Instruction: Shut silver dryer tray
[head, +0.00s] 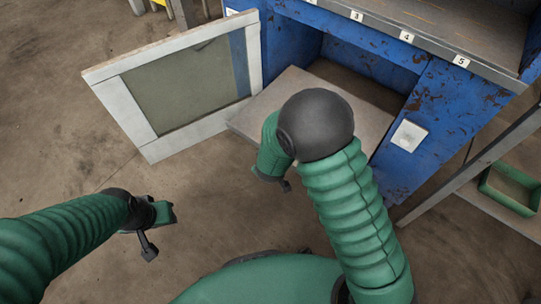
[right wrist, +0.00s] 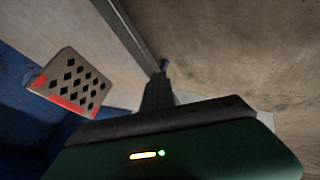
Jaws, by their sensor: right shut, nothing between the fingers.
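The silver dryer tray (head: 250,120) is a flat grey panel drawn out of the blue dryer (head: 440,120), below its numbered ledge. My right gripper (head: 284,184) is shut and empty at the tray's near edge in the head view; my forearm covers much of the tray. In the right wrist view my right fingers (right wrist: 160,80) are together beside a pale panel edge; contact is unclear. A hollow brick (right wrist: 72,84) with diamond holes and red-orange edges shows left of them; it is hidden in the head view. My left gripper (head: 150,248) hangs over the floor, away from the tray; its jaw gap is unclear.
A white-framed door (head: 190,85) with a grey panel stands open left of the tray. A metal rack (head: 480,155) with a green bin (head: 511,190) stands at the right. The brown floor (head: 60,160) at the left is clear.

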